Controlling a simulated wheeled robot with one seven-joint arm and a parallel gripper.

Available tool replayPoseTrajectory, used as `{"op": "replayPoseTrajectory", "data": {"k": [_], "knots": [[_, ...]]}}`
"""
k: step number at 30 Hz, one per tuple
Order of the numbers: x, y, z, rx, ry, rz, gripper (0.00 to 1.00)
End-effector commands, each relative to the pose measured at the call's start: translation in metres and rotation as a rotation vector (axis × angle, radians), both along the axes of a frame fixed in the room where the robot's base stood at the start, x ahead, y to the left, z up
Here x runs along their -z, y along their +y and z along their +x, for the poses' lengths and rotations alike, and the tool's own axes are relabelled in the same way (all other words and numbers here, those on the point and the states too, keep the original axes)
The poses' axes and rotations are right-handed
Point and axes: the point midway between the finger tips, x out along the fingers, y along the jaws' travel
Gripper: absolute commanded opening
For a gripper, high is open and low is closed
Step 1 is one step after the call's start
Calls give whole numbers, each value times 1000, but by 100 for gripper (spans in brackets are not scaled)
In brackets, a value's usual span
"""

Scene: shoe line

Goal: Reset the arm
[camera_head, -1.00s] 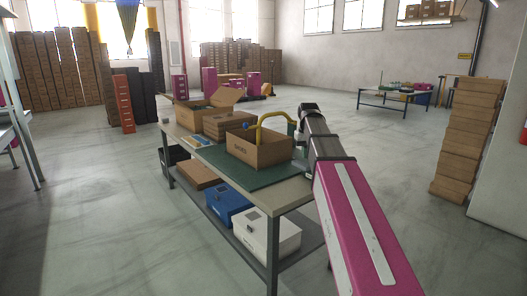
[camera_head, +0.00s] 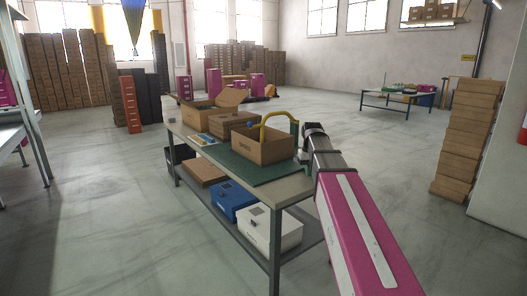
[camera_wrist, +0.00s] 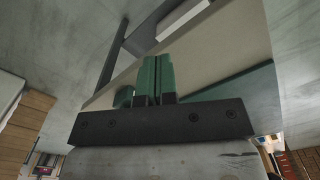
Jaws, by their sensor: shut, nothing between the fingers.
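My arm (camera_head: 366,235) reaches from the lower right of the head view toward the workbench (camera_head: 290,193). My gripper (camera_wrist: 156,75) shows in the wrist view with its two green fingers shut together and nothing between them. In the head view the gripper is mostly hidden behind the wrist, close to the right end of the open cardboard box (camera_head: 262,152). Whether it touches the box cannot be told. The wrist view shows the bench top (camera_wrist: 215,60) beyond the fingers.
A green mat (camera_head: 262,175) lies under the box. More cartons (camera_head: 232,125) stand farther back on the bench. A blue box (camera_head: 233,201) and a white box (camera_head: 270,230) sit on its lower shelf. A carton stack (camera_head: 468,140) stands at right. The floor between is clear.

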Motion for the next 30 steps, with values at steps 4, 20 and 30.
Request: {"op": "replayPoseTrajectory", "data": {"k": [4,20,30], "knots": [[35,0,-16,7,3,0,0],[199,0,-113,54,1,0,0],[271,0,-181,82,-1,0,0]]}}
